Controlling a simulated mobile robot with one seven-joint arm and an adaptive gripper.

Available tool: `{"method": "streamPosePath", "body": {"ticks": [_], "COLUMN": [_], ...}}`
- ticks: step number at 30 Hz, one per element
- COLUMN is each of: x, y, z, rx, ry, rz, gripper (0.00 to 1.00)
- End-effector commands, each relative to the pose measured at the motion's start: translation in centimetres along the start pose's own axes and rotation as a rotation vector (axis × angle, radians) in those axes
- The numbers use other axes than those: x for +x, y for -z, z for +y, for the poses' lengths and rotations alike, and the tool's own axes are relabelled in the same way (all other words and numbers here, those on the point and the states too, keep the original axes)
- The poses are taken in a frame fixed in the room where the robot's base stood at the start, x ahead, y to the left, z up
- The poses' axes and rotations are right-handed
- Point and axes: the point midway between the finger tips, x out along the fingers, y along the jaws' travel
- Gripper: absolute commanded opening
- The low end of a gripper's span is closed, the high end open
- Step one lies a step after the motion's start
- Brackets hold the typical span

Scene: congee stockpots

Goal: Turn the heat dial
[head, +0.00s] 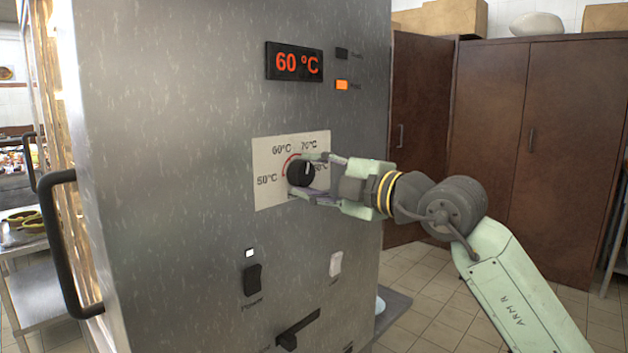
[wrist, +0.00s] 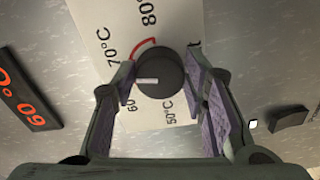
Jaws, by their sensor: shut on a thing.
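The heat dial (head: 297,176) is a round black knob on a pale scale plate (head: 268,192) on the steel cabinet front. The plate carries temperature labels from 50 °C upward and a red arc. In the wrist view the dial (wrist: 165,68) sits between the fingers and has a small pale mark on its face; I cannot tell exactly which label it points at. My gripper (head: 305,176) is shut on the dial, one finger above and one below it. The display (head: 294,62) reads 60 °C; it also shows in the wrist view (wrist: 22,98).
An orange lamp (head: 341,85) glows beside the display, below a dark one. Below the dial are a black power switch (head: 252,279), a pale switch (head: 335,264) and a black lever (head: 298,329). A black door handle (head: 63,245) juts out at left. Brown cupboards (head: 490,130) stand behind.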

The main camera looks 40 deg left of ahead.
Motion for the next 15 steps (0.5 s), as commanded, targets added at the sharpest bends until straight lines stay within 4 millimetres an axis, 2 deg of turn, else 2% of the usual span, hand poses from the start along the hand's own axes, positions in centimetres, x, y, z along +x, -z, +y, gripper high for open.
{"method": "streamPosePath", "body": {"ticks": [6, 15], "x": [-0.06, -0.06], "y": [-0.12, -0.10], "z": [-0.15, -0.12], "rx": [0.156, 0.286], "ry": [-0.001, -0.002], "rz": [-0.003, -0.002], "gripper": [0.12, 0.12]}}
